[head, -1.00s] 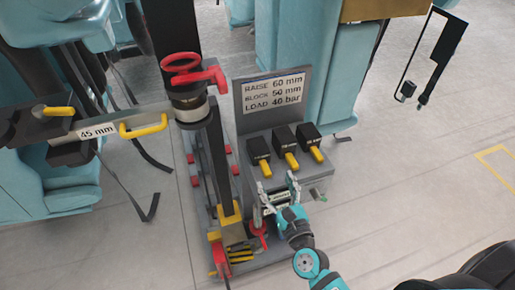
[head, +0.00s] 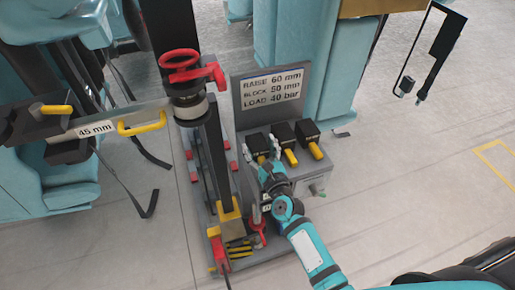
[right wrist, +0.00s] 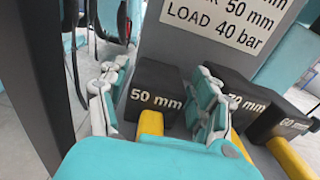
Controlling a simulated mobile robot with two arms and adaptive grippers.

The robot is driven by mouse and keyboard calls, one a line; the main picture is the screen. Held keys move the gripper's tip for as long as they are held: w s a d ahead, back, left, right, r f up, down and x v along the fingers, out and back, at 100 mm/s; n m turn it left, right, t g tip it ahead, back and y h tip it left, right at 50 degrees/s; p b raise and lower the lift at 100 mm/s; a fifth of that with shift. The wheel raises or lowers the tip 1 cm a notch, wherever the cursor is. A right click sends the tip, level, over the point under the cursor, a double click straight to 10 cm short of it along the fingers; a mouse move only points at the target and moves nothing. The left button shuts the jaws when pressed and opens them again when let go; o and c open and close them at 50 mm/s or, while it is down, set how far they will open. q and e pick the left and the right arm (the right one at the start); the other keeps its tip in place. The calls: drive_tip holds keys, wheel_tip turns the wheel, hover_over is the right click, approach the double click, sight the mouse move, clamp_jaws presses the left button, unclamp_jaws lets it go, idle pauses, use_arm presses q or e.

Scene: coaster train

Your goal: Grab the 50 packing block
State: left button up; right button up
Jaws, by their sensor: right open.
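The 50 mm packing block (right wrist: 155,98) is a black block with white lettering and a yellow handle. In the head view the block (head: 257,143) is the leftmost of three on a grey stand. My right gripper (right wrist: 158,104) is open, with one finger to each side of the 50 mm block. In the head view the right gripper (head: 262,155) covers part of that block and its handle. I cannot tell whether the fingers touch it. My left gripper is not in view.
Two similar blocks stand right of it: a middle block (head: 282,134) and a 60 mm block (head: 307,132). A sign (head: 272,91) rises behind them. A dark post (head: 217,160) with a red handwheel (head: 194,58) stands close on the left.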

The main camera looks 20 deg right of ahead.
drive_tip(key=shift+c, duration=0.2)
clamp_jaws()
drive_tip(key=shift+r, duration=0.15)
drive_tip(key=shift+r, duration=0.1)
